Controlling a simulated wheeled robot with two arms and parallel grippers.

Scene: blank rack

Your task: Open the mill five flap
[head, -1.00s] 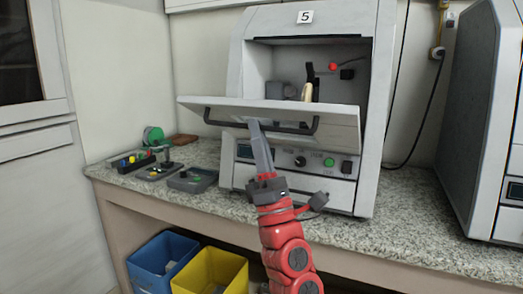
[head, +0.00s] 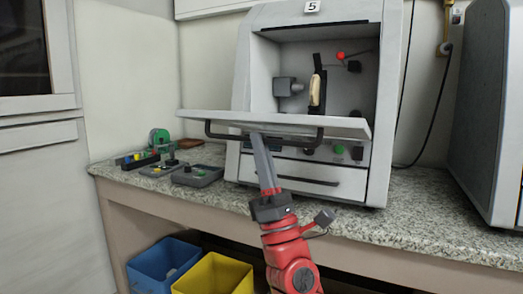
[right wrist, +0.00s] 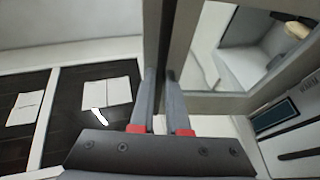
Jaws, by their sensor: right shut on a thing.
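The mill five (head: 250,70) stands on the counter, with a label reading 5 on its top. Its pale flap (head: 300,121) is swung down at the front and looks nearly level, so the chamber behind it is exposed. A dark bar handle (head: 225,136) runs along the flap's front face. My right gripper (head: 257,137) reaches up from below and is shut on the handle near its middle. The exact grip is hard to see there. My left gripper is not in view.
Inside the chamber are a grey block, a dark upright part with a cream piece (head: 315,90), and a red knob (head: 341,55). Small grey trays (head: 195,176) lie left on the counter (head: 430,215). Another machine (head: 480,110) stands right. Blue (head: 160,265) and yellow (head: 213,275) bins are below.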

